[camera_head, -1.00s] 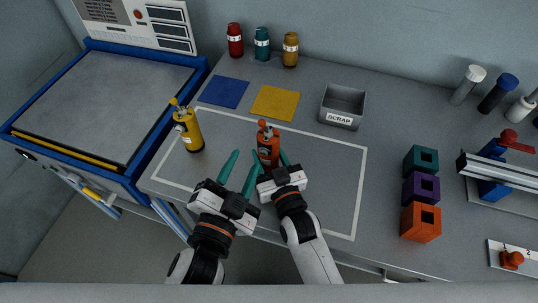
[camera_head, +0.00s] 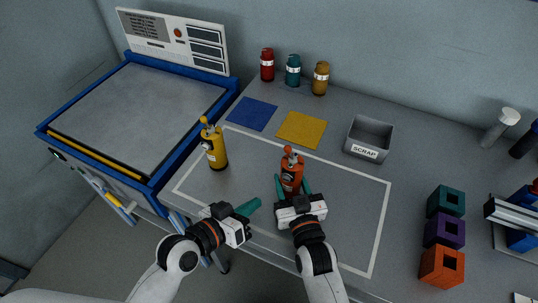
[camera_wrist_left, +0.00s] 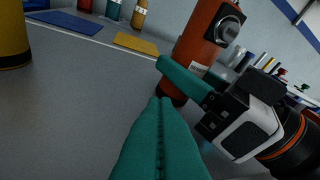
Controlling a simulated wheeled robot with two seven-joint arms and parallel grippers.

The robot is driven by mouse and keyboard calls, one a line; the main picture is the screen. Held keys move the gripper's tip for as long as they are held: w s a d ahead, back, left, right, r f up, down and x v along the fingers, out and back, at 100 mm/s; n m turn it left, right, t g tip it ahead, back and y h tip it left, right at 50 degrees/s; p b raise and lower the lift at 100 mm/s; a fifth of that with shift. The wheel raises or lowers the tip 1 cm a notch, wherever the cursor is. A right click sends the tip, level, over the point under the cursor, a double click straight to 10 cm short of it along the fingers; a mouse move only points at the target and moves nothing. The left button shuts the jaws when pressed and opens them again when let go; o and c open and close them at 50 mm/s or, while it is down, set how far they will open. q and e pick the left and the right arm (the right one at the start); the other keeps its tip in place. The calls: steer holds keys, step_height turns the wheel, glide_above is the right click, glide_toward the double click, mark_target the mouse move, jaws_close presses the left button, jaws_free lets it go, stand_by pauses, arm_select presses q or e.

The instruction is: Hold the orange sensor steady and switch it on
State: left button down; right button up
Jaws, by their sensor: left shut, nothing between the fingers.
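The orange sensor (camera_head: 291,172) stands upright inside the white outline on the bench, with a small red-orange top piece. In the left wrist view the sensor (camera_wrist_left: 203,38) shows a dark round knob (camera_wrist_left: 228,30) on its side. My right gripper (camera_head: 293,188) has a teal finger on each side of the sensor's lower body and appears closed on it; the contact on the far side is hidden. My left gripper (camera_head: 252,207) is shut and empty, to the left of and nearer than the sensor, apart from it. Its closed fingers (camera_wrist_left: 160,115) fill the lower middle of its wrist view.
A yellow sensor (camera_head: 215,150) stands left of the orange one. Blue (camera_head: 252,113) and yellow (camera_head: 301,130) mats, a scrap bin (camera_head: 370,138) and several bottles are behind. Coloured blocks (camera_head: 443,230) stand at right. The outlined area right of my right gripper is clear.

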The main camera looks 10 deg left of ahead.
mark_target(289, 152)
arm_select(q)
steer(key=n, duration=0.1)
steer(key=w+n+h, duration=0.1)
steer(key=n, duration=0.1)
steer(key=shift+a+h, duration=0.2)
steer(key=shift+h, duration=0.1)
steer(key=r+n+h, duration=0.1)
steer(key=n, duration=0.1)
steer(key=w+a+r+n+h, duration=0.1)
steer(key=n, duration=0.1)
steer(key=w+a+r+n+h, duration=0.1)
steer(key=n, duration=0.1)
steer(key=shift+a+r, duration=0.2)
steer(key=shift+r, duration=0.2)
steer(key=s+a+r+n+t+h, duration=0.2)
steer(key=a+n, duration=0.2)
steer(key=n, duration=0.1)
steer(key=shift+s+a+r+n, duration=0.2)
steer(key=shift+a+r+n, duration=0.15)
steer(key=shift+a+n, duration=0.05)
steer(key=s+d+r+x, duration=0.1)
steer(key=s+x, duration=0.1)
steer(key=x, duration=1)
steer(key=shift+d+r, duration=0.2)
steer(key=shift+d, duration=0.4)
